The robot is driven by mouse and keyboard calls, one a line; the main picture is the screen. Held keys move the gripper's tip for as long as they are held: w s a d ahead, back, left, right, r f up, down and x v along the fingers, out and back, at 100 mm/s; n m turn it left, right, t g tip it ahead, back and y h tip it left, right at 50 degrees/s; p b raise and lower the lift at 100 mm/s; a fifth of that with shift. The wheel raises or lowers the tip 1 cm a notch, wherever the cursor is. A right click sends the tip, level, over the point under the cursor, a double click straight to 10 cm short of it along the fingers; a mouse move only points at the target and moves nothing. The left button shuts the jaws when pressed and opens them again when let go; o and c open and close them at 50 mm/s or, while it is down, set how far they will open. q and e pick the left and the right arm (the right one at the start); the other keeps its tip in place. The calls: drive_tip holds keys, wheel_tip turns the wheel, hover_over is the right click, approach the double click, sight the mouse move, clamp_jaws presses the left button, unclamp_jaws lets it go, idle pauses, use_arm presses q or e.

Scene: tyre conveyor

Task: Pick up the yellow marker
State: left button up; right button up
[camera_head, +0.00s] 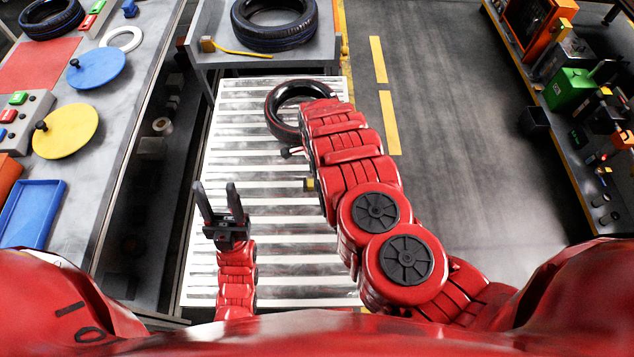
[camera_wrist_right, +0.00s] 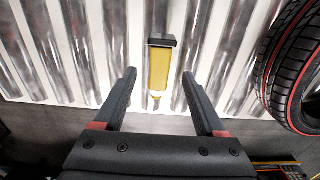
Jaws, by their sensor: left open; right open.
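The yellow marker (camera_wrist_right: 159,68) lies on the metal rollers in the right wrist view, its dark end at the top and its pale narrow tip toward me. My right gripper (camera_wrist_right: 159,76) is open, with its two fingers apart on either side of the marker in that picture; the gap in depth is hard to judge. In the head view my right arm hides most of this gripper. A small yellow bit (camera_head: 309,184) beside the arm may be the marker. My left gripper (camera_head: 217,187) is open and empty above the left part of the roller conveyor.
A black tyre (camera_head: 270,112) lies on the far part of the roller conveyor (camera_head: 215,155); it also shows in the right wrist view (camera_wrist_right: 294,80). Another tyre (camera_head: 275,38) rests on the grey stand behind. Work tables flank the conveyor, and floor lies open to its right.

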drive_tip(key=shift+d+f, duration=0.2)
drive_tip(key=shift+f, duration=1.25)
drive_tip(key=shift+a+f, duration=0.15)
clamp_jaws()
